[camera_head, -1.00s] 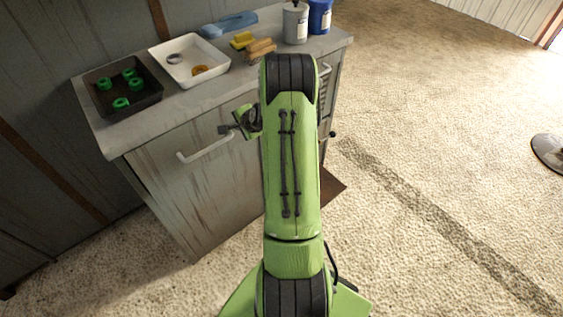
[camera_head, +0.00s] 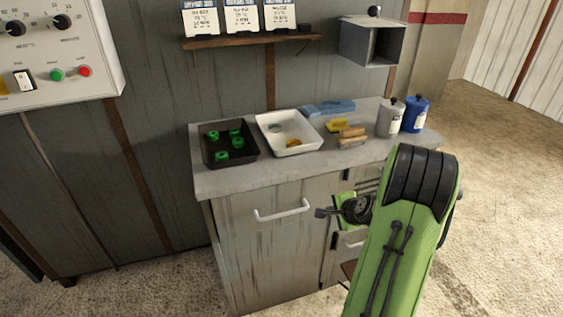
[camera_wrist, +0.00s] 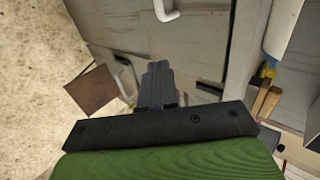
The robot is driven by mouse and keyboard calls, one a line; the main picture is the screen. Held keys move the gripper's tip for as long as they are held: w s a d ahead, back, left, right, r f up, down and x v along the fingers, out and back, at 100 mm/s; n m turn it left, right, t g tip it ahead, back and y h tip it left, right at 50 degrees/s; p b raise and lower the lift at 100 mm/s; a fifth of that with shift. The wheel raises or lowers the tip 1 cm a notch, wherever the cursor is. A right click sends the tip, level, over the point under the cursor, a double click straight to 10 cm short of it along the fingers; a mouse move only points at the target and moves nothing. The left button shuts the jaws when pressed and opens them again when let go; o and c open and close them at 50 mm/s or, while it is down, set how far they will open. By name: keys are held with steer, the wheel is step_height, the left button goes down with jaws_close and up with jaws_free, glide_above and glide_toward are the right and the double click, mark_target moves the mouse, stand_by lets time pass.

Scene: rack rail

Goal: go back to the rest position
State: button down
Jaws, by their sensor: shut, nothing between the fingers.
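My gripper (camera_head: 325,213) is in front of the grey cabinet, left of my green arm in the head view. In the wrist view my gripper (camera_wrist: 157,72) shows its dark fingers together with nothing between them. It is apart from the trays and the other things on the counter. The upper part of my arm hides some of the cabinet's right side.
The worn counter (camera_head: 215,183) bears a black tray (camera_head: 208,161) with several green rings, a white tray (camera_head: 312,140), wooden pieces (camera_head: 350,141) and two bottles. A shelf (camera_head: 240,42) and a control box (camera_head: 75,90) are on the wall. Open floor (camera_head: 500,150) lies right.

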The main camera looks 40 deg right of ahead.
steer(key=s+a+r+n+g+y+p, duration=0.15)
steer(key=a+r+n+p, duration=0.45)
steer(key=a+r+n, duration=1.05)
steer(key=s+a+r+n+g+p, duration=0.1)
steer(key=s+a+r+n+p, duration=0.1)
steer(key=s+a+r, duration=0.3)
steer(key=s+a+r+n+g+y+p, duration=0.1)
steer(key=s+a+r, duration=0.4)
steer(key=s+a, duration=0.6)
steer(key=shift+s+r+n+p, duration=0.35)
steer(key=shift+s+n+p, duration=0.05)
steer(key=shift+n+p, duration=0.45)
